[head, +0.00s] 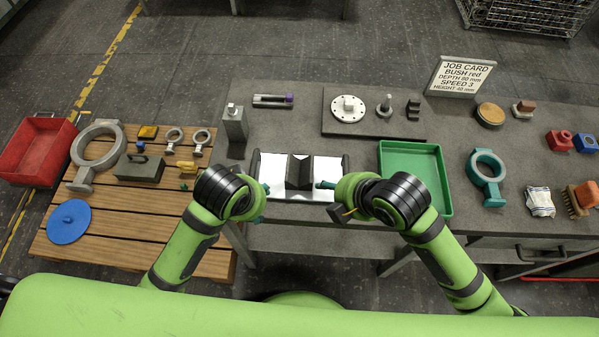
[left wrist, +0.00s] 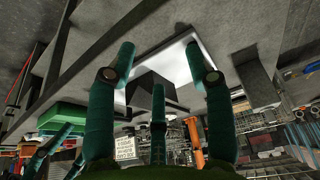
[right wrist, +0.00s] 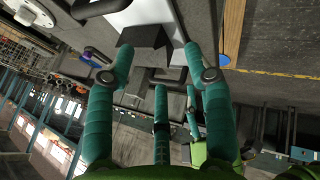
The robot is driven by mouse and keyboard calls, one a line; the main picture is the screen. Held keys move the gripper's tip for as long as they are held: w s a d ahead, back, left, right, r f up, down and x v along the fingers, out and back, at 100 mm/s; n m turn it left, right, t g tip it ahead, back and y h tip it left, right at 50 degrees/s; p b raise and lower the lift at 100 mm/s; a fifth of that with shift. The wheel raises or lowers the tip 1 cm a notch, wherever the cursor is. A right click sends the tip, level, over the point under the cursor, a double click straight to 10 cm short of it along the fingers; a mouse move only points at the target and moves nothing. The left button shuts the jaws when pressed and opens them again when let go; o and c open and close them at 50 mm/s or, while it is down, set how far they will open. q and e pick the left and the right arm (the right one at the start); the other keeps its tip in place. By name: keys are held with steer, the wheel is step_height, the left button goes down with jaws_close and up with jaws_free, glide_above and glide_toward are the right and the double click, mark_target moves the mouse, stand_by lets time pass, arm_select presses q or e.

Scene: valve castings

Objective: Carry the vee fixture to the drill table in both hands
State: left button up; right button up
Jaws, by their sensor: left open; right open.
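The vee fixture (head: 328,168), a bright plate with a dark vee block in its middle and a dark handle at each end, lies on the grey bench. It also shows in the left wrist view (left wrist: 175,65) and the right wrist view (right wrist: 150,12). My left gripper (head: 262,196) is open at the fixture's left end. My right gripper (head: 328,186) is open at its right end, partly over the plate. Both look empty, fingers spread; my arms partly hide them, and contact with the handles cannot be told. I cannot tell which surface is the drill table.
A green tray (head: 445,202) is close right of my right gripper. Behind the fixture, a dark board (head: 345,126) bears a white flanged disc (head: 348,103). A grey block (head: 235,128) stands behind left. A slatted table (head: 120,222) with castings is at left; a job card (head: 459,77) stands behind.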

mark_target(256, 163)
steer(key=w+d+n, duration=0.1)
steer(key=w+n, duration=0.1)
steer(key=n, duration=0.2)
steer(key=w+d+n+h, duration=0.1)
steer(key=w+n, duration=0.1)
steer(key=n, duration=0.3)
steer(key=w+d+n, duration=0.1)
steer(key=w+n, duration=0.1)
steer(key=n, duration=0.3)
steer(key=shift+w+f+h, duration=0.1)
steer(key=shift+f+h, duration=0.15)
steer(key=shift+h, duration=0.15)
arm_select(q)
steer(key=w+r+y, duration=0.1)
steer(key=w, duration=0.1)
steer(key=w+r+y, duration=0.1)
steer(key=w, duration=0.2)
steer(key=w+r+n, duration=0.1)
steer(key=w, duration=0.2)
steer(key=shift+w+a+r+t+y, duration=0.2)
steer(key=shift+a+t+y, duration=0.1)
steer(key=shift+y, duration=0.1)
arm_select(e)
steer(key=shift+w+d+n, duration=0.15)
steer(key=shift+d+n, duration=0.25)
steer(key=shift+n, duration=0.1)
